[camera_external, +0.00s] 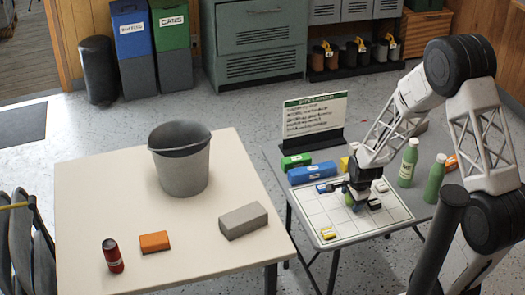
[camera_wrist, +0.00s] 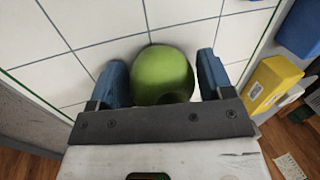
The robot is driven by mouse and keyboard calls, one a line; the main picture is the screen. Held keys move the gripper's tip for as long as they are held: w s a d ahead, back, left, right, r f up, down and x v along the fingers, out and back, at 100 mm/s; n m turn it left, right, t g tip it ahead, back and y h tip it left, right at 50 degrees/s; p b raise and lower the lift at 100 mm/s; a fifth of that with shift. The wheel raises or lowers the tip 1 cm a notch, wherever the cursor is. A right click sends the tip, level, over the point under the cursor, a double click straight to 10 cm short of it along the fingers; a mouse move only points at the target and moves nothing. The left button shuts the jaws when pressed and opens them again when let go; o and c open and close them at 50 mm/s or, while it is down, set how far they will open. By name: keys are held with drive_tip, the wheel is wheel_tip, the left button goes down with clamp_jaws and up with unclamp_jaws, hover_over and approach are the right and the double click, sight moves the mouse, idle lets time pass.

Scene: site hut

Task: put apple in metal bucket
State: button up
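A green apple (camera_wrist: 162,72) rests on a white gridded board (camera_external: 325,218) on the grey table. In the wrist view my gripper (camera_wrist: 163,75) has its two blue fingers on either side of the apple, with small gaps showing. In the external view my gripper (camera_external: 353,198) is low over the board and mostly hides the apple (camera_external: 349,199). The grey metal bucket (camera_external: 181,170) stands upright on the cream table at the left. Its inside shows only in part, and I see nothing in it.
The cream table (camera_external: 85,195) also holds a red can (camera_external: 112,256), an orange block (camera_external: 154,242) and a grey block (camera_external: 243,221). On the grey table are a sign (camera_external: 314,116), blue box (camera_external: 312,173), green box (camera_external: 295,161) and two green bottles (camera_external: 408,163). A yellow block (camera_wrist: 268,84) lies right of my gripper.

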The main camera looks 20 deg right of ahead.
drive_tip(key=c, duration=0.8)
drive_tip(key=shift+r, duration=0.1)
drive_tip(key=shift+r, duration=0.75)
drive_tip(key=shift+w+v, duration=0.25)
drive_tip(key=shift+v, duration=0.8)
drive_tip(key=s, duration=1)
drive_tip(key=s+r, duration=0.1)
drive_tip(key=s, duration=0.5)
drive_tip(key=shift+d+r, duration=0.1)
drive_tip(key=shift+r, duration=0.05)
